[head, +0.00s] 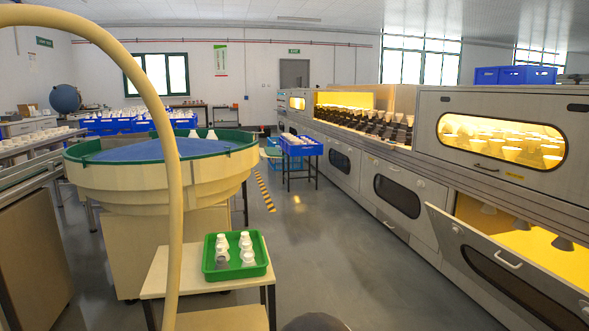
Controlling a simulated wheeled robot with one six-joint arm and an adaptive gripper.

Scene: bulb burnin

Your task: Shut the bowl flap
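A grey flap (512,288) with a dark window and a pale bar handle (508,259) stands tilted open at the lower right of the head view. It is on the front of the long grey machine (432,166). Behind it is a yellow-lit opening (515,236) with a few dull cone-shaped items inside. The lower right end of the flap is cut off by the frame. A big cream bowl (150,185) with a green rim stands at the left; I see no clear flap on it. My gripper is not in view.
A cream stand with a green tray (236,273) of several white bulbs is at the bottom centre. A thick cream curved tube (174,200) crosses the left foreground. A blue crate (301,147) stands farther back. Grey floor (340,240) lies clear between stand and machine.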

